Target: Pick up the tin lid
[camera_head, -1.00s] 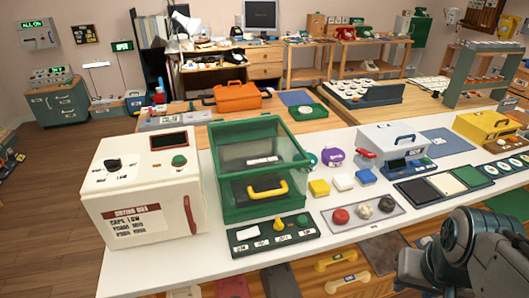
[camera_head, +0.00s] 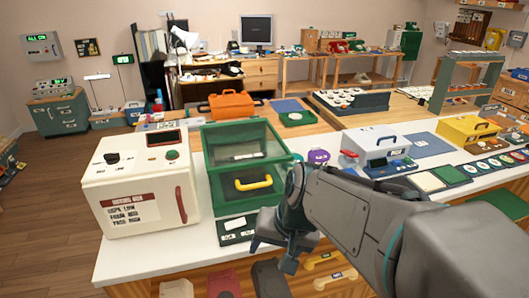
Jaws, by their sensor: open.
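I cannot pick out the tin lid for certain. A round purple piece (camera_head: 318,156) lies on the white table behind my arm, to the right of the green glass-sided case (camera_head: 245,150); it may be a lid. My gripper (camera_head: 277,256) is open and hangs at the table's front edge, in front of the green case and well nearer than the purple piece. I see nothing between its fingers.
A cream box (camera_head: 140,185) with a red handle stands at the left. A white case (camera_head: 378,146) and a yellow case (camera_head: 468,131) stand to the right. A dark green panel (camera_head: 236,229) lies before the green case, partly behind my gripper.

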